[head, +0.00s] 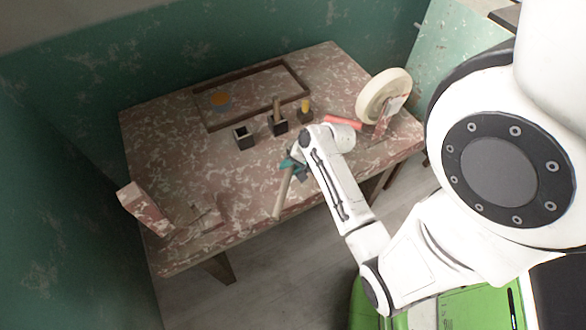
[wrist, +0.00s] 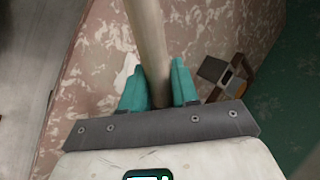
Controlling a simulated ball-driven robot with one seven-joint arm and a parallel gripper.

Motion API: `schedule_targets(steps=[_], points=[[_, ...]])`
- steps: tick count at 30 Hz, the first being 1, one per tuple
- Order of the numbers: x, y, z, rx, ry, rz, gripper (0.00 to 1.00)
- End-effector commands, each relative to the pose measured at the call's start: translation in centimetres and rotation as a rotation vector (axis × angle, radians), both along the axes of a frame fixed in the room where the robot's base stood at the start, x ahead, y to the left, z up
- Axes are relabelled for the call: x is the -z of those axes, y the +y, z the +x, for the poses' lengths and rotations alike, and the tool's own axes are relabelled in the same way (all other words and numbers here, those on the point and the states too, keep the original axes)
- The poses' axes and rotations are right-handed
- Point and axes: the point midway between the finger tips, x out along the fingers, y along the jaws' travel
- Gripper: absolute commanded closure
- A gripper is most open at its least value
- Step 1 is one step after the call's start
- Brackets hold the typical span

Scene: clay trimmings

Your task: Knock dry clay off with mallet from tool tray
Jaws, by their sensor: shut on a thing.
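My gripper (head: 288,165) is shut on a pale wooden rod (head: 282,193), which looks like the mallet's handle. In the wrist view the rod (wrist: 148,40) passes between the teal fingers (wrist: 158,88) and runs out of the top of the picture. I cannot make out a mallet head. The gripper is above the front part of the mottled table. A shallow brown tray (head: 205,120) lies at the back, with an orange round thing (head: 219,98) in it. I cannot tell which patches are dry clay.
Small dark holders, one empty (head: 244,137) and others with handled tools (head: 277,118), stand before the tray. A cream wheel (head: 383,96) and a red bar (head: 343,122) are at the right. A mottled upright board (head: 145,206) stands at the front left. The table's left middle is clear.

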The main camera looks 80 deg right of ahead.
Motion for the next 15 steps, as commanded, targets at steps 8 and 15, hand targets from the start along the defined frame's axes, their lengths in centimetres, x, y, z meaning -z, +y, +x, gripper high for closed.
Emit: schedule_targets(steps=[8, 15], points=[[1.4, 0.0, 0.4, 0.059, -0.002, 0.001, 1.0], [2.8, 0.1, 0.7, 0.131, -0.005, 0.003, 1.0]])
